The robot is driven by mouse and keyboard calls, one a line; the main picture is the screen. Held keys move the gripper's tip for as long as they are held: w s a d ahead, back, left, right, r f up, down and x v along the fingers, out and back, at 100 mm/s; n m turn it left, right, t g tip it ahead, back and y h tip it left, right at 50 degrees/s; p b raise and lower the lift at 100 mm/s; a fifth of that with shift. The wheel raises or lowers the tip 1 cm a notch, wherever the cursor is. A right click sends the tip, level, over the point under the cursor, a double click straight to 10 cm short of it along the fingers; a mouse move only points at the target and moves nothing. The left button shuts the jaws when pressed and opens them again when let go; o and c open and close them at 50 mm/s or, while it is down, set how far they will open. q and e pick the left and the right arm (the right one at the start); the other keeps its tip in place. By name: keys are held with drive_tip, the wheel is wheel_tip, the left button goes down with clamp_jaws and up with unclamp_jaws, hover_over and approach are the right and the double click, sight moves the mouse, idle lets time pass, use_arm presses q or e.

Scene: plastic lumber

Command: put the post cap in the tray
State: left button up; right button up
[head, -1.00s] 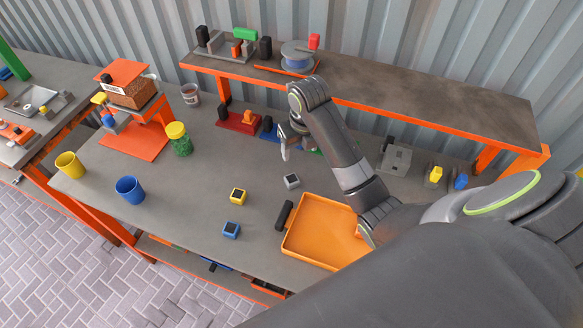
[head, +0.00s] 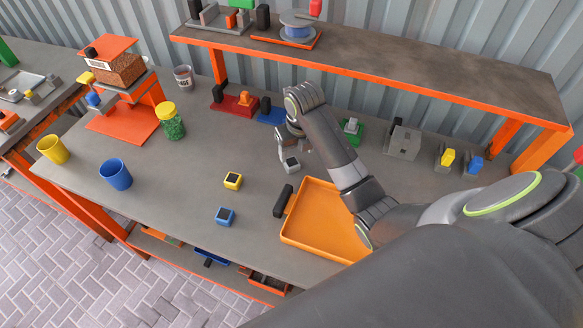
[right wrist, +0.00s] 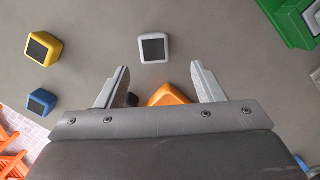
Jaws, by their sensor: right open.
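Three small square post caps with dark tops lie on the workbench: a grey one (head: 291,165), a yellow one (head: 233,181) and a blue one (head: 225,216). In the right wrist view the grey cap (right wrist: 153,48) lies just ahead of the fingertips, roughly midway between them. The yellow (right wrist: 44,48) and blue (right wrist: 41,102) caps are off to the left there. My right gripper (head: 287,151) is open and empty, above and close to the grey cap. The orange tray (head: 318,222) lies empty at the bench's front, partly hidden by my right arm. My left gripper is out of view.
A blue cup (head: 116,174), a yellow cup (head: 53,149) and a green jar with a yellow lid (head: 171,122) stand to the left. A raised shelf (head: 400,73) runs along the back. Several fixtures stand under it. The bench around the caps is clear.

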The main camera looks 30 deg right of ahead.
sight(292, 162)
drive_tip(key=shift+w+a+f+p, duration=0.1)
drive_tip(key=shift+w+f+p, duration=0.15)
drive_tip(key=shift+f, duration=0.5)
drive_tip(key=shift+w+a+f+p, duration=0.15)
drive_tip(key=shift+w+f+p, duration=0.05)
drive_tip(key=shift+f, duration=0.5)
drive_tip(key=shift+w+a+f+p, duration=0.1)
drive_tip(key=shift+w+f+p, duration=0.15)
drive_tip(key=shift+f, duration=1.2)
drive_tip(key=c, duration=1.1)
drive_tip(key=shift+w+r, duration=0.1)
